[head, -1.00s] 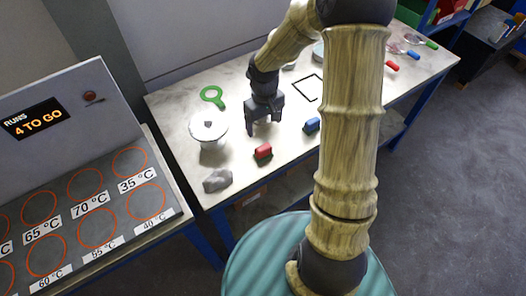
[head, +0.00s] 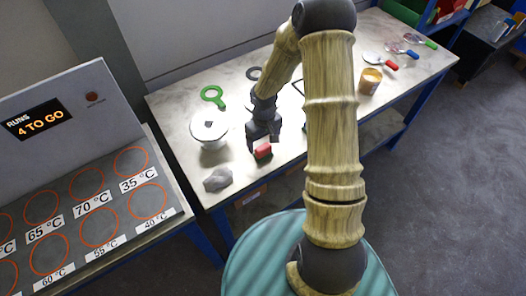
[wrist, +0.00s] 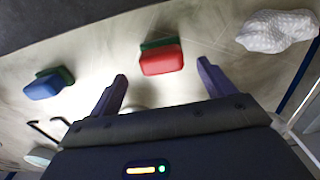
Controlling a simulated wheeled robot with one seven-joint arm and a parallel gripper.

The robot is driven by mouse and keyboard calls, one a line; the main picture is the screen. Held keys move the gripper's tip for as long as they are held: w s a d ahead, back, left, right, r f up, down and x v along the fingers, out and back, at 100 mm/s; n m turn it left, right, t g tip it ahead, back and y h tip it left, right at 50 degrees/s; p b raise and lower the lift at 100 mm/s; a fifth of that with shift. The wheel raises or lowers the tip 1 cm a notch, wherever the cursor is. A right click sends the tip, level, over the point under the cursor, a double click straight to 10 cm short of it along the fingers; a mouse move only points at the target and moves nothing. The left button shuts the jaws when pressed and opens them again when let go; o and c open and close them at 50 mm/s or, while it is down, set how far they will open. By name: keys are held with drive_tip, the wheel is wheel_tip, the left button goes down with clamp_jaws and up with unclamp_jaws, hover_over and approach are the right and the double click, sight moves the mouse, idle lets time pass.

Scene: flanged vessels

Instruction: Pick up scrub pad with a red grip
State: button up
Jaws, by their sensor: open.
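The scrub pad with a red grip (head: 263,151) lies on the white marbled table near its front edge. In the wrist view the red grip (wrist: 162,62) shows with a dark green pad along one side, ahead of and between my two fingers. My gripper (head: 262,143) is open and empty, close above and behind the pad in the head view. In the wrist view its fingers (wrist: 162,88) stand apart, and neither visibly touches the pad.
A scrub pad with a blue grip (wrist: 48,84) lies to the left in the wrist view. A grey-white lump (head: 217,179) and a lidded white vessel (head: 209,130) stand left of my gripper. A green ring tool (head: 212,95) lies behind. A jar (head: 370,80) stands to the right.

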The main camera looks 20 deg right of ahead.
sight(263, 147)
drive_tip(key=shift+a+f+p, duration=0.1)
drive_tip(key=shift+f+p, duration=0.45)
drive_tip(key=shift+f, duration=1.85)
drive_tip(key=c, duration=1.1)
drive_tip(key=shift+r, duration=0.15)
wheel_tip(263, 147, up, 10)
drive_tip(key=shift+f+b, duration=0.1)
drive_tip(key=shift+b, duration=0.5)
